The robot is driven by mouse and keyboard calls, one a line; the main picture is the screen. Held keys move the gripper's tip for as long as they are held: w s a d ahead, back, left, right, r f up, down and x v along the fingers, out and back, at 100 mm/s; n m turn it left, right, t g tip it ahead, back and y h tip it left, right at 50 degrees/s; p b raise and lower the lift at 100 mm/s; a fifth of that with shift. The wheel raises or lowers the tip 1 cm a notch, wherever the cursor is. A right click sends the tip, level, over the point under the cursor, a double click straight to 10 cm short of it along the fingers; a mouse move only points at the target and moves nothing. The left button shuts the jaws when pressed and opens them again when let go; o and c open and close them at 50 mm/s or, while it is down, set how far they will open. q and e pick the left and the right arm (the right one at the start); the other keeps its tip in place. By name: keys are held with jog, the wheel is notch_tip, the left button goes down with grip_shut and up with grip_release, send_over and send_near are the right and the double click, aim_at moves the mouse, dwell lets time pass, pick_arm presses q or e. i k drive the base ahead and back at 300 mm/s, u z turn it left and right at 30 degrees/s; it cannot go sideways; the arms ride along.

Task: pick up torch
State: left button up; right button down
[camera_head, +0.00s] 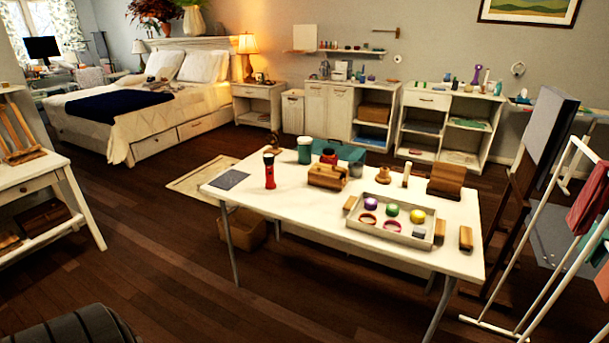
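A red and black torch (269,171) stands upright on the white table (300,207), toward its left side. It stands apart from the wooden box (326,177) to its right and the dark flat pad (230,179) to its left. Neither of my grippers shows in the head view.
A white tray (352,224) with colored balls and rings lies on the table's right part. A green jar (304,150), a teal bin (350,158) and wooden blocks (446,180) stand behind. A drying rack (553,240) stands right. Floor left of the table is open.

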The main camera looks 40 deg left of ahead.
aim_at(270, 184)
jog(key=z, duration=0.2)
jog(key=i, duration=0.8)
jog(key=u, duration=0.6)
jog(key=i, duration=0.5)
jog(key=u, duration=0.5)
